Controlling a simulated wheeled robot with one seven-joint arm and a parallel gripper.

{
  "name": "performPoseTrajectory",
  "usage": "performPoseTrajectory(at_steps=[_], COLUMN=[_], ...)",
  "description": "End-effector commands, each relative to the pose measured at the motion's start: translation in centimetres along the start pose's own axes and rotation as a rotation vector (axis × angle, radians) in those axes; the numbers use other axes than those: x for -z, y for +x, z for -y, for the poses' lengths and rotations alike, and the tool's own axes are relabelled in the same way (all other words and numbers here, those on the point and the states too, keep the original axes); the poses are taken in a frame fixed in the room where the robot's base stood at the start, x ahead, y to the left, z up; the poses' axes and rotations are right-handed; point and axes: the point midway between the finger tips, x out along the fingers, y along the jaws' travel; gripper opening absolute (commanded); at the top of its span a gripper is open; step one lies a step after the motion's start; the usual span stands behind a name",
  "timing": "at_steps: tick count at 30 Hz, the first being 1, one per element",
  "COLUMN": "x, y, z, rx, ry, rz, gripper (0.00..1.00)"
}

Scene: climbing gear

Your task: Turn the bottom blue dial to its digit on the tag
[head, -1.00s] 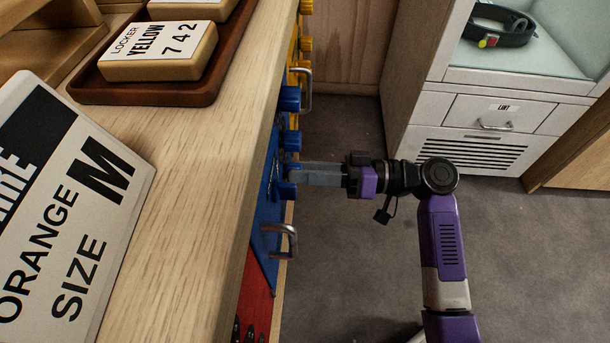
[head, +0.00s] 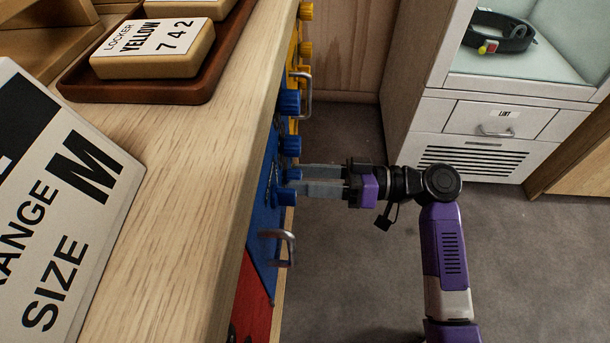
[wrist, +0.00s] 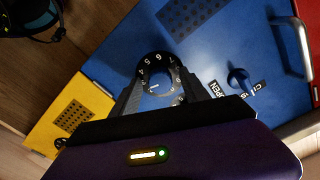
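The bottom blue dial (head: 284,196) sticks out from the blue locker door (head: 267,180), the lowest of three blue dials in the head view. My gripper (head: 299,181) is at this dial, its two fingers visibly apart. In the wrist view the dial's black numbered face (wrist: 157,80) lies between the fingers (wrist: 165,98). Digits such as 5, 6 and 7 show on its ring, around a dark centre with a pale mark. Whether the fingers touch the dial cannot be told. No blue locker tag is in view; the readable yellow tag (head: 160,42) says 7 4 2.
The door handle (head: 289,246) sticks out nearer the camera. The other blue dials (head: 290,145) stand farther along. A knob labelled OPEN (wrist: 238,78) is beside the dial. The wooden counter (head: 190,190) is left; open floor (head: 350,270) is right. A white cabinet (head: 475,150) stands behind.

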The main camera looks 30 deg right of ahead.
Motion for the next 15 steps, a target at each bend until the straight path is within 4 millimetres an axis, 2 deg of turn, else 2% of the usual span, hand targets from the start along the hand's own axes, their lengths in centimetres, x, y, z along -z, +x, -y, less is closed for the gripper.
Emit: performPoseTrajectory(at_steps=[8, 11, 15], x=[0.2, 0.3, 0.4], y=[-0.2, -1.1, -3.3], z=[0.0, 0.0, 0.0], rx=[-0.001, -0.003, -0.004], ry=[-0.001, 0.000, 0.001], rz=[-0.002, -0.003, -0.004], gripper=[0.53, 0.53, 0.53])
